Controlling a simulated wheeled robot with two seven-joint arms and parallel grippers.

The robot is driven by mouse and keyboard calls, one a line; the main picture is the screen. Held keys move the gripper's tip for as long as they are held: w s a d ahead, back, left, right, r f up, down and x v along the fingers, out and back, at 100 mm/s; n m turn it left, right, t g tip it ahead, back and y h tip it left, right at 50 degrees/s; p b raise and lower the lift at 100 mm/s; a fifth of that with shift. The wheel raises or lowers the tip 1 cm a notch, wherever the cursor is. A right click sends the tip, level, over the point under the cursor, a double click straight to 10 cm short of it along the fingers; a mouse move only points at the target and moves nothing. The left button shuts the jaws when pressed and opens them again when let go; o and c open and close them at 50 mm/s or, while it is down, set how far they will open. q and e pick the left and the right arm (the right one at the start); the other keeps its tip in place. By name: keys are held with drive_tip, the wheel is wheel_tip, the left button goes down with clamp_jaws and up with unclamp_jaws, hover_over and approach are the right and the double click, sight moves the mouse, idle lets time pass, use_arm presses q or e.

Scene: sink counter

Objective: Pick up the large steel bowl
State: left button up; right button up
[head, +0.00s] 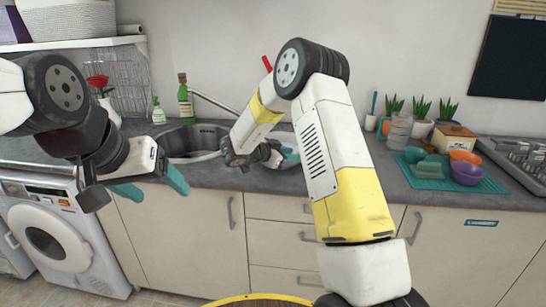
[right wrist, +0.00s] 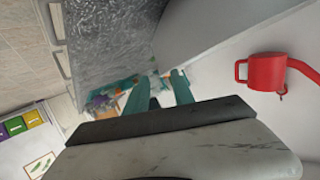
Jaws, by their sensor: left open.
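I cannot make out a separate large steel bowl in either view. A round steel basin (head: 192,143) is set in the counter left of centre, and I cannot tell whether a bowl is in it. My left gripper (head: 150,185) is in front of the counter's edge, its teal fingers apart and empty. My right gripper (head: 288,156) is over the sink area, partly hidden by my right arm. In the right wrist view (right wrist: 160,92) its teal fingers are apart, with nothing visible between them.
A green bottle (head: 185,100) and a small soap bottle (head: 158,111) stand behind the basin. A wire rack (head: 128,75) is at the back left. A teal mat (head: 425,180) with coloured dishes lies on the right, beside potted plants. A washing machine (head: 60,240) is below left.

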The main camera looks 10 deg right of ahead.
drive_tip(key=x, duration=0.5)
drive_tip(key=shift+w, duration=0.2)
clamp_jaws()
drive_tip(key=shift+a, duration=0.1)
idle(1.0)
